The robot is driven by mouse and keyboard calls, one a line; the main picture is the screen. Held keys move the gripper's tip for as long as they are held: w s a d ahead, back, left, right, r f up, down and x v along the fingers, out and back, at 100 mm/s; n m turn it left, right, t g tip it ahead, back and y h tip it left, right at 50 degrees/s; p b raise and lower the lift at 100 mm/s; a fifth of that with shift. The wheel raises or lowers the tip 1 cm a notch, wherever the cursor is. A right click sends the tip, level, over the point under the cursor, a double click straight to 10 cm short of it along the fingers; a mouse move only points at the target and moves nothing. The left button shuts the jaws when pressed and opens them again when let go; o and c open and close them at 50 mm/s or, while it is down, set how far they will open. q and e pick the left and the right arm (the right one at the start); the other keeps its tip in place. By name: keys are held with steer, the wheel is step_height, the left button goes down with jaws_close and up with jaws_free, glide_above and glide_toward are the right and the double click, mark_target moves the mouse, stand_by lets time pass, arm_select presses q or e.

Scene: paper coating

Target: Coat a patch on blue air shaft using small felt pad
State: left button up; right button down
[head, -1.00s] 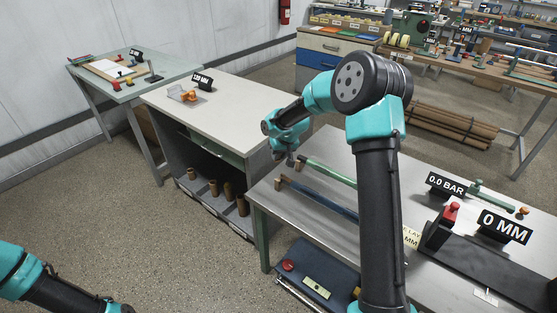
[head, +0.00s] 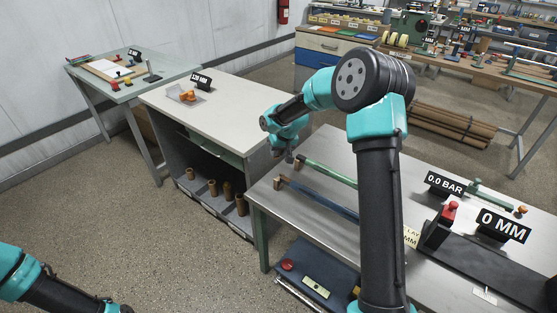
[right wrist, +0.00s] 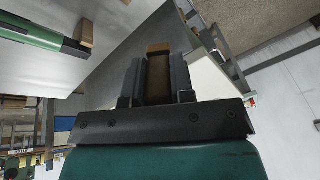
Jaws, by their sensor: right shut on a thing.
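The blue air shaft (head: 325,203) lies on the grey table, with a brown block at its left end. My right gripper (head: 289,158) is near the table's far left corner, by the brown-ended left ends of the shafts and apart from the blue one. In the right wrist view its two fingers (right wrist: 158,80) are shut on a small brown block (right wrist: 158,76), which seems to be the felt pad. My left arm enters at the lower left of the head view, and its gripper is out of the picture.
A green shaft (head: 330,171) lies beside the blue one and also shows in the right wrist view (right wrist: 40,36). A beige-topped bench (head: 225,110) with an orange item (head: 188,96) stands at the left. Signs and a red-knobbed dark fixture (head: 437,232) occupy the table's right side.

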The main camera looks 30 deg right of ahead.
steer(key=v, duration=0.2)
steer(key=s+v, duration=0.1)
steer(key=v, duration=0.1)
steer(key=shift+d, duration=0.2)
steer(key=shift+f, duration=0.1)
steer(key=shift+f, duration=2.4)
